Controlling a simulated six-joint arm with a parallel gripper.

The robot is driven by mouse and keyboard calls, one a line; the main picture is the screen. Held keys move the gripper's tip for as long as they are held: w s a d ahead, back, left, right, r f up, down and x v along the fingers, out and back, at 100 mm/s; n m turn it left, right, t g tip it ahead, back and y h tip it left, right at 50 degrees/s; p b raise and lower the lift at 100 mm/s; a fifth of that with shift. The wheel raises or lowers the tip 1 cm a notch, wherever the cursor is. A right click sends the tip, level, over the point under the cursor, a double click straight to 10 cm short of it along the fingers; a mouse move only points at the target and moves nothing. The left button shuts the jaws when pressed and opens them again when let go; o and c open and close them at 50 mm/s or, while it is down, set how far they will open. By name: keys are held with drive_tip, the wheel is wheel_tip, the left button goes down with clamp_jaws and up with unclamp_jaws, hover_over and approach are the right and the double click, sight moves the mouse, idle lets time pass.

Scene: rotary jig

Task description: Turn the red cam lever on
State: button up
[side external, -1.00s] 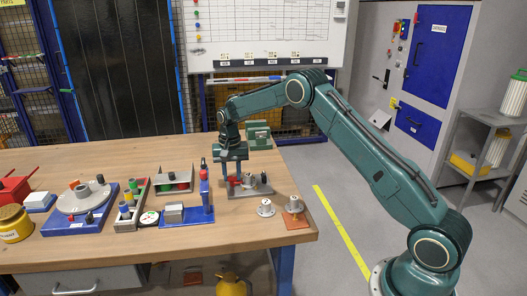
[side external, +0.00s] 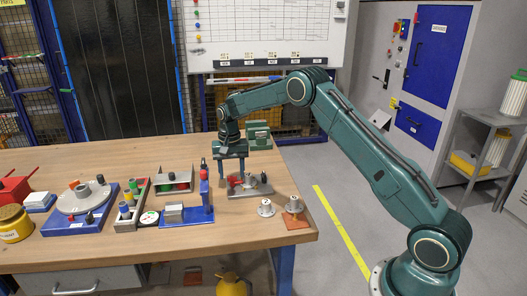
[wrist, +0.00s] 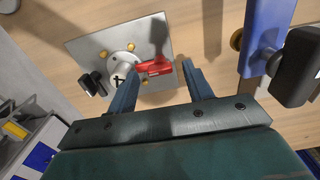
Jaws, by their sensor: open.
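The red cam lever (wrist: 155,67) sticks out to the right from a round grey hub (wrist: 118,70) on a square metal plate (wrist: 90,48) in the wrist view. The lever also shows as a small red part in the side view (side external: 235,181), just below my fingers. My gripper (wrist: 161,68) is open, with one finger on each side of the lever's line. The lever appears between or just beyond the fingertips; I cannot tell the exact depth. No contact is visible. A black knob (wrist: 92,83) stands by the hub.
A blue fixture (side external: 204,195) with a black part stands close to the left of the plate. A grey knob (side external: 266,208) and a part on an orange base (side external: 294,207) sit in front. A green box (side external: 258,134) is behind. Other jigs fill the table's left.

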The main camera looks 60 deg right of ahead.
sight(232, 177)
wheel_tip(232, 177, up, 13)
idle(0.6)
drive_tip(key=s+a+r+n+t, duration=0.2)
drive_tip(key=s+a+r, duration=0.4)
drive_tip(key=s, duration=0.4)
drive_tip(key=s+a+r+n+t, duration=0.1)
drive_tip(key=s+a+r+n, duration=0.2)
drive_tip(key=s+r, duration=0.6)
drive_tip(key=s+a+f+n+t, duration=0.1)
drive_tip(key=s+a+f+n, duration=0.1)
drive_tip(key=s, duration=0.8)
drive_tip(key=s+a+f+n+t, duration=0.1)
drive_tip(key=s+f, duration=0.3)
drive_tip(key=s, duration=0.7)
drive_tip(key=shift+s+a+n+t, duration=0.25)
drive_tip(key=shift+a+n+t, duration=0.05)
drive_tip(key=shift+a+n, duration=0.3)
drive_tip(key=shift+c, duration=0.4)
